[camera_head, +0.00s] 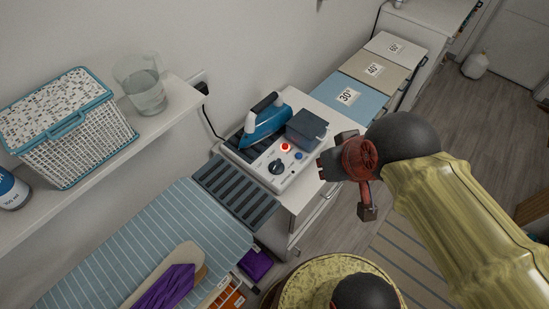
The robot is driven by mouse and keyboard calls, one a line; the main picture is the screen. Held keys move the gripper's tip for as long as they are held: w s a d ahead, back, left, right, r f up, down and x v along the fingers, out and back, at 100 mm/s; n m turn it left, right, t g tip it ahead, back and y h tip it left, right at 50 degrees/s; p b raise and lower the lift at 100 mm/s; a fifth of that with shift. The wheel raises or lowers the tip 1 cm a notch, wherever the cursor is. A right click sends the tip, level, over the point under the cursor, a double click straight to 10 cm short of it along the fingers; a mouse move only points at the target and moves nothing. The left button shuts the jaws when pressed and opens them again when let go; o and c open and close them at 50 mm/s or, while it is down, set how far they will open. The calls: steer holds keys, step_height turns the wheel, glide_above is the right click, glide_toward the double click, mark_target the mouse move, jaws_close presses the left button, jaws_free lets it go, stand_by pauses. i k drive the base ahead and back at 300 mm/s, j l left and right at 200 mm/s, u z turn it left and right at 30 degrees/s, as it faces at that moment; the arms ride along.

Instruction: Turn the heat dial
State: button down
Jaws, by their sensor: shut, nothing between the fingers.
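The steam station (262,163) is a white unit on a white cabinet beside the ironing board. A round black dial (276,167) with a light mark sits on its top panel, near the front edge. I take it to be the heat dial. A red button (285,147) and a small blue one (298,155) sit behind and to the right of it. My gripper (323,168) is to the right of the dial, apart from it, with its tips toward the station. It looks shut and empty. My wrist hides part of the cabinet's right side.
A blue iron (264,122) stands on the station, with a dark grey tank (308,128) to its right. The striped ironing board (165,237) is at lower left. A shelf (185,100) holds a basket (68,128) and a glass (143,88). Labelled bins (360,97) stand behind.

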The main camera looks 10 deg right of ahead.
mark_target(276, 167)
steer(key=k+j+u, duration=0.4)
steer(key=u, duration=1.8)
